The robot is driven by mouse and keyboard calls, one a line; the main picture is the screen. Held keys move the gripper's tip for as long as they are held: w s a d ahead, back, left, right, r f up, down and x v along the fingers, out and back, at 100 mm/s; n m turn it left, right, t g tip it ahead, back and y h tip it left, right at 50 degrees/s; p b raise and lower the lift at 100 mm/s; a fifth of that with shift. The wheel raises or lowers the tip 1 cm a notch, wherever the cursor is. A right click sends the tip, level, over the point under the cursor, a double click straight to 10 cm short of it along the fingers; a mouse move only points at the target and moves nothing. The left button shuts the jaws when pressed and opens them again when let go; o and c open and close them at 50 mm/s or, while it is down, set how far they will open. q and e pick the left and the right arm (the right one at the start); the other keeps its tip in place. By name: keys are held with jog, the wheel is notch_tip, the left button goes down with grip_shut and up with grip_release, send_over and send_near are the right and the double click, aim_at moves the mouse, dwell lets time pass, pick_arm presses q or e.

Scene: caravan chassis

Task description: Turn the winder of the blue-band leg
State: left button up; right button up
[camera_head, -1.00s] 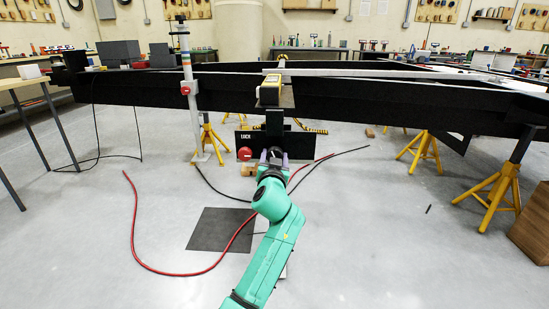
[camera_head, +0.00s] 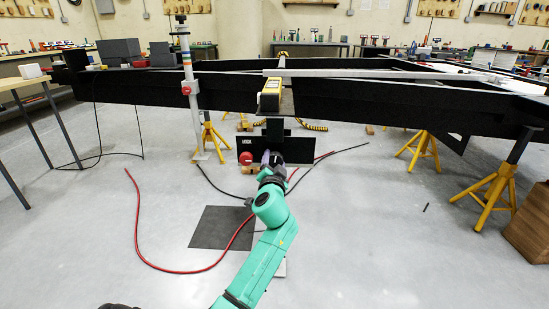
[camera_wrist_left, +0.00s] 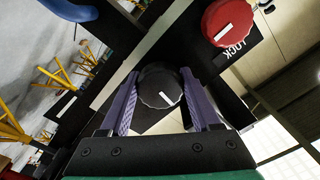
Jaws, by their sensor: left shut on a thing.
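My left gripper (camera_head: 271,160) reaches to the dark plate under the front beam. In the left wrist view, its purple fingers (camera_wrist_left: 160,100) are shut on a black ribbed knob (camera_wrist_left: 159,84) with a white mark. The mark points to the lower right of that picture. A red knob (camera_wrist_left: 226,20) with a white mark and the label LOCK sits beside it, apart from the fingers; it also shows in the head view (camera_head: 246,158). A blue curved piece (camera_wrist_left: 68,9) shows at the wrist view's top left; I cannot tell whether it is the leg's band. My right gripper is not seen.
The black chassis beam (camera_head: 380,96) spans above my arm, with a yellow box (camera_head: 270,94) on it. A white banded post (camera_head: 188,90) stands left. Yellow stands (camera_head: 497,190) hold the right side. A red hose (camera_head: 139,235) and a dark mat (camera_head: 222,228) lie on the floor.

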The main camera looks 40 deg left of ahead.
pick_arm(q)
jog(key=shift+m+p, duration=0.35)
jog(key=shift+m, duration=0.35)
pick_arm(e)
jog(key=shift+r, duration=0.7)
pick_arm(q)
jog(key=shift+m, duration=0.3)
jog(key=o, duration=1.4)
jog(key=p+v, duration=0.1)
jog(key=v, duration=1.3)
jog(key=shift+s+d, duration=0.2)
jog(key=shift+s, duration=0.05)
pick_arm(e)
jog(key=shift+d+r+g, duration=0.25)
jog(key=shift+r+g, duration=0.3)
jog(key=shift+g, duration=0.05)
